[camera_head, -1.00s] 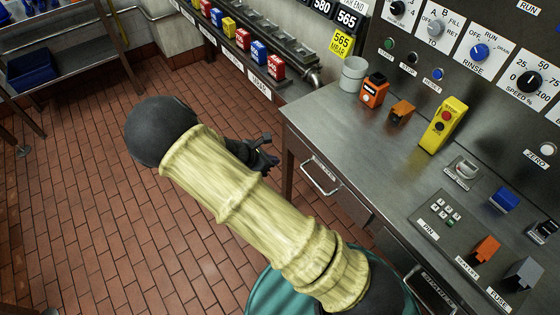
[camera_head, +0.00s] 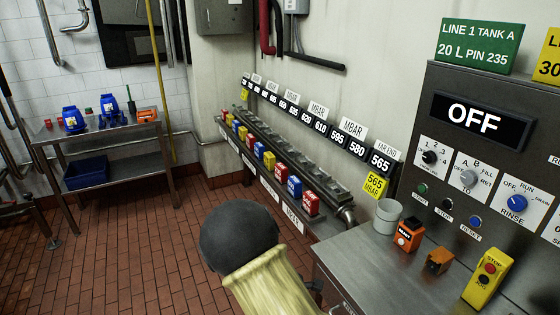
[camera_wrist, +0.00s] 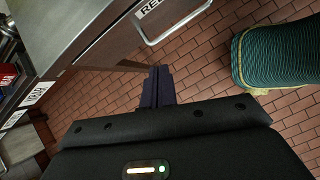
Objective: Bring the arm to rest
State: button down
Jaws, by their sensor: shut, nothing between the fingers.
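My gripper (camera_wrist: 158,86) shows in the wrist view with its dark fingers together and nothing between them. It hangs over the red tiled floor, beside the steel desk (camera_wrist: 95,35) and its drawer handle. In the head view my arm, in a pale yellow sleeve with a dark round joint, reaches up from the bottom middle. It hides nearly all of the gripper there. The arm is in front of the desk's left end, apart from the valve row.
The steel desk (camera_head: 350,262) carries a grey cup (camera_head: 387,217), an orange device (camera_head: 408,236) and a yellow stop box (camera_head: 487,280). A valve rack (camera_head: 330,187) with coloured blocks runs along the wall. A steel table (camera_head: 110,133) stands at the back left. The floor (camera_head: 130,245) between is clear.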

jog(key=s+d+r+m+y, duration=0.3)
jog(key=s+r+m, duration=0.3)
jog(key=r+m, duration=0.2)
jog(key=s+d+r+m+y+p, duration=0.1)
jog(key=s+d+r+m+y, duration=0.2)
jog(key=s+r+m, duration=0.4)
jog(key=d+r+m, duration=0.1)
jog(key=m, duration=0.2)
jog(key=shift+d+r+m, duration=0.15)
jog(key=shift+r+m, duration=0.05)
jog(key=shift+m, duration=0.2)
